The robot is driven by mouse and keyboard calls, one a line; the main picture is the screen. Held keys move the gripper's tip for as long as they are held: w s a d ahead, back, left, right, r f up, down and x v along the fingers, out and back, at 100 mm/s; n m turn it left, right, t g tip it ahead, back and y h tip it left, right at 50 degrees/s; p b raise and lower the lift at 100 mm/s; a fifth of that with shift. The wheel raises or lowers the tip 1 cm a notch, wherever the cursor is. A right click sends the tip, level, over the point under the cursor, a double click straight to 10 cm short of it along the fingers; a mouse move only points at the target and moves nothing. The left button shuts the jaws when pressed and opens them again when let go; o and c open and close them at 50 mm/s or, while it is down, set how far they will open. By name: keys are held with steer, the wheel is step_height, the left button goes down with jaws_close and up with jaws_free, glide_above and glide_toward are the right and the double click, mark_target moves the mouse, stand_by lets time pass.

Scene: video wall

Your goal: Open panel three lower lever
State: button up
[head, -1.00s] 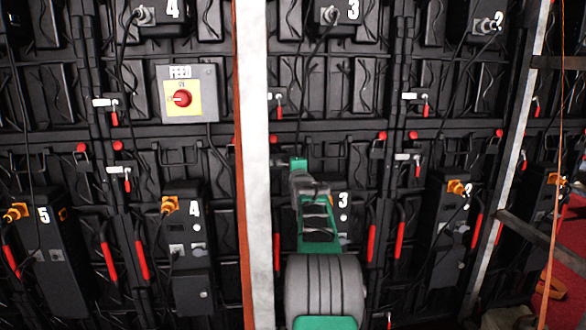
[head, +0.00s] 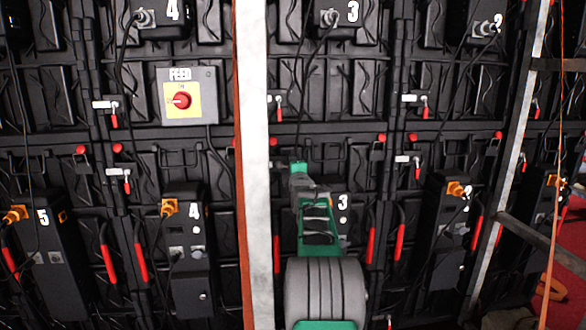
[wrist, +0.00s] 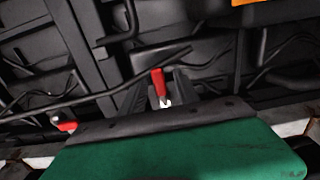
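Panel three's lower part carries a black box marked 3 (head: 343,202), partly hidden behind my arm. My gripper (head: 297,166) is at the wall above and left of that box, just right of the pale upright post. In the wrist view a red lever (wrist: 159,83) with a pale metal base stands upright just beyond the gripper's front edge, near the picture's middle. In the head view my gripper and the post cover this spot, so I cannot tell whether they touch.
The pale post (head: 256,230) with an orange edge stands close left of my arm. Another red lever (head: 418,172) is right of panel three, and one is above my gripper (head: 278,108). A second red-tipped part (wrist: 66,126) is at the wrist view's left. Cables hang in front.

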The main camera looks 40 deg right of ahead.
steer(key=v, duration=0.7)
steer(key=shift+s, duration=0.1)
